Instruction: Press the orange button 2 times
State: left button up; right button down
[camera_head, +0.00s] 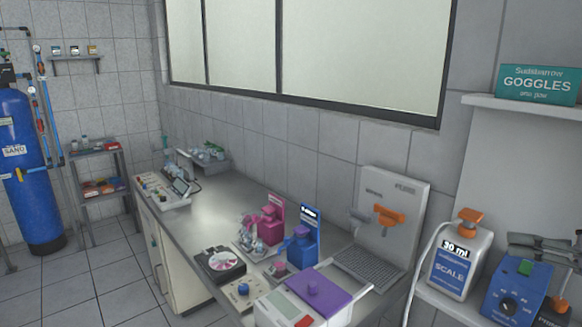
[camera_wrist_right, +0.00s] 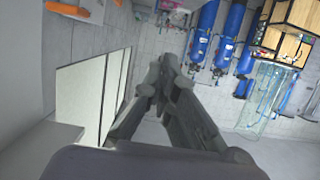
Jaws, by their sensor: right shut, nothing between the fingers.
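My right gripper (camera_head: 514,241) shows at the right edge of the head view as grey fingers above a blue box. In the right wrist view its fingers (camera_wrist_right: 167,70) meet at the tips, shut and empty. I cannot tell for sure which part is the orange button. An orange knob (camera_head: 468,215) tops the white and blue scale container, left of the gripper and apart from it. An orange fitting (camera_head: 388,215) sits on the upright grey panel. An orange-red part (camera_head: 556,308) shows at the lower right, beside the blue box. My left gripper is not in view.
The blue box (camera_head: 515,290) has a green top piece and a black knob, close under the right gripper. A steel bench (camera_head: 215,205) holds several instruments. A shelf with a goggles box (camera_head: 537,84) hangs above. Blue tanks (camera_wrist_right: 203,45) show in the wrist view.

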jog(key=s+a+f+m+g+h, duration=0.1)
jog(key=a+f+g, duration=0.15)
jog(key=f, duration=0.75)
jog(key=s+a+f+g+h, duration=0.15)
jog(key=a+f, duration=0.25)
jog(key=f, duration=0.5)
jog(key=s+a+f+m+g+h, duration=0.1)
jog(key=s+a+f, duration=0.3)
jog(key=f, duration=0.3)
jog(key=s+a+f+g+h, duration=0.15)
jog(key=s+a+f, duration=0.25)
jog(key=f, duration=0.4)
jog(key=s+a+f+m+g+h, duration=0.15)
jog(key=s+a, duration=0.25)
jog(key=s, duration=0.4)
jog(key=s+a+f+m+h, duration=0.2)
jog(key=s+a+h, duration=0.1)
jog(key=s, duration=0.5)
notch_tip(320, 180, down, 26)
jog(key=s+g, duration=0.1)
jog(key=s, duration=0.1)
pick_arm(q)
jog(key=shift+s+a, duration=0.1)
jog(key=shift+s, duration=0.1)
pick_arm(e)
jog(key=s+d+f+g, duration=0.1)
jog(key=s+d+f, duration=0.2)
jog(key=s+f, duration=1.3)
jog(key=shift+s, duration=0.2)
jog(key=shift+w, duration=0.1)
